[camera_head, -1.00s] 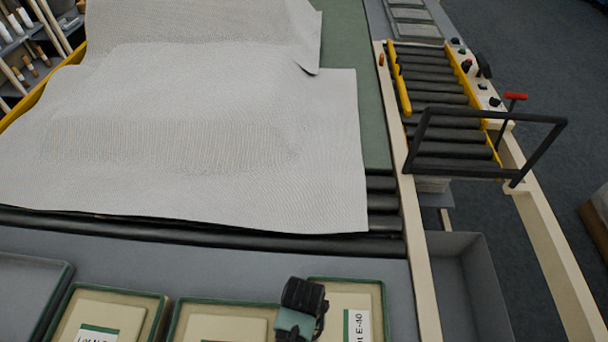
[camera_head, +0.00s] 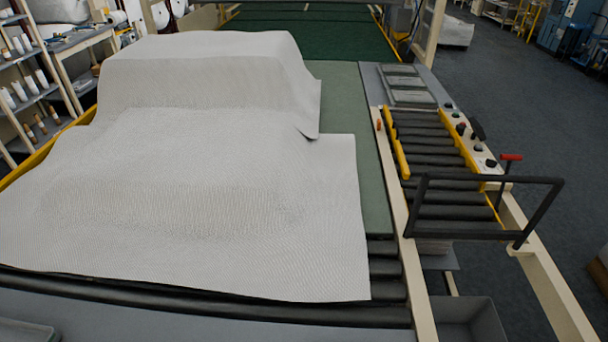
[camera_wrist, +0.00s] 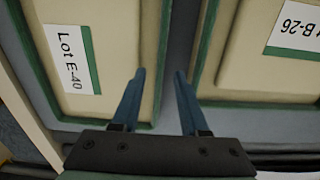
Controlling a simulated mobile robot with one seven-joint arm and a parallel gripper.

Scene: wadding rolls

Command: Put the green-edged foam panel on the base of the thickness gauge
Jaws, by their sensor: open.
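In the wrist view, a beige panel with green edging and a white label reading "Lot E-40" (camera_wrist: 100,100) lies at the left. Another beige, green-edged panel with a label ending "B-26" (camera_wrist: 280,75) lies at the right, with a raised block on it. My gripper (camera_wrist: 160,73) is open and empty. Its blue fingers point at the grey gap between the two panels, the left finger overlapping the inner edge of the Lot E-40 panel. I cannot tell whether they touch. No thickness gauge can be made out for certain. My gripper is out of the head view.
A pale textured sheet (camera_head: 200,190) drapes over the wide bed at the left. A roller conveyor (camera_head: 430,165) with yellow guides stands at the right, with a black frame (camera_head: 485,210) and red handle (camera_head: 511,157). A grey bin (camera_head: 475,318) sits below.

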